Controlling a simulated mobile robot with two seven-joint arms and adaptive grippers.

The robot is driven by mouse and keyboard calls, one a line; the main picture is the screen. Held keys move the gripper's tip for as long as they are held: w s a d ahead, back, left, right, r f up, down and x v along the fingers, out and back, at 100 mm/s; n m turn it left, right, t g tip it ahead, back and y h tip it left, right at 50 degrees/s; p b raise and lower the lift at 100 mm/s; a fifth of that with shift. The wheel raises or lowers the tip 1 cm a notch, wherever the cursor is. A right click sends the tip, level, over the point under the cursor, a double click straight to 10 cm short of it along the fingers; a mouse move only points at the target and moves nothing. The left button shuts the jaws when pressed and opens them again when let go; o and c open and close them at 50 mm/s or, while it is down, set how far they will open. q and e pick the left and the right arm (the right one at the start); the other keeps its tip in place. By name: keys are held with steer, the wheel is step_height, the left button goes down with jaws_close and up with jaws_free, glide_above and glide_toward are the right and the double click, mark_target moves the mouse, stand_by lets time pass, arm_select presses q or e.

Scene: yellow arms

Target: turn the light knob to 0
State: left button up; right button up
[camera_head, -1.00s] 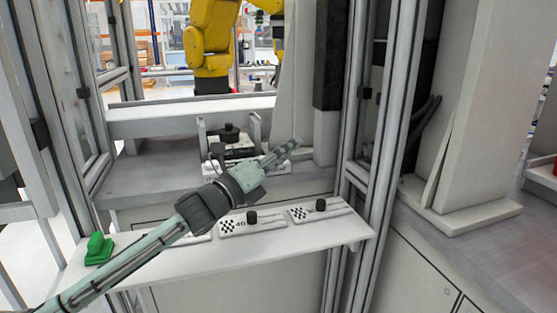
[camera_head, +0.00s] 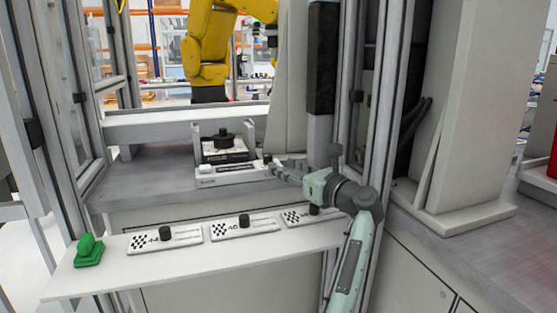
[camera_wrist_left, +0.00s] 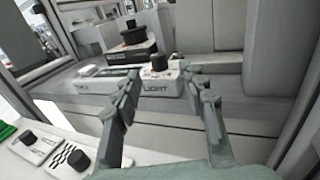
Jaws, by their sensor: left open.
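The light knob (camera_wrist_left: 158,62) is a black round knob on top of a white box marked LIGHT (camera_wrist_left: 155,89) in the left wrist view. In the head view this box (camera_head: 228,177) sits on the grey work surface, and the knob end is close to my fingertips. My left gripper (camera_wrist_left: 164,77) is open, with one finger to each side of the knob in the picture. It looks short of the knob and apart from it. In the head view my left gripper (camera_head: 280,170) reaches in from the right. The knob's setting is too small to read. My right gripper is not in view.
A larger black knob (camera_head: 223,138) stands on a unit behind. Several marked plates with black knobs, one a middle plate (camera_head: 242,228), lie on the white front shelf (camera_head: 120,275) beside a green block (camera_head: 89,251). A grey post (camera_head: 320,135) stands close right of the gripper.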

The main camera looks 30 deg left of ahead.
mark_target(271, 159)
arm_select(q)
steer(key=p+x, duration=0.1)
steer(key=x, duration=0.6)
steer(key=shift+a, duration=0.3)
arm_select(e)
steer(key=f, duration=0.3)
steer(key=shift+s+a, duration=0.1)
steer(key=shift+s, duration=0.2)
arm_select(q)
jaws_close()
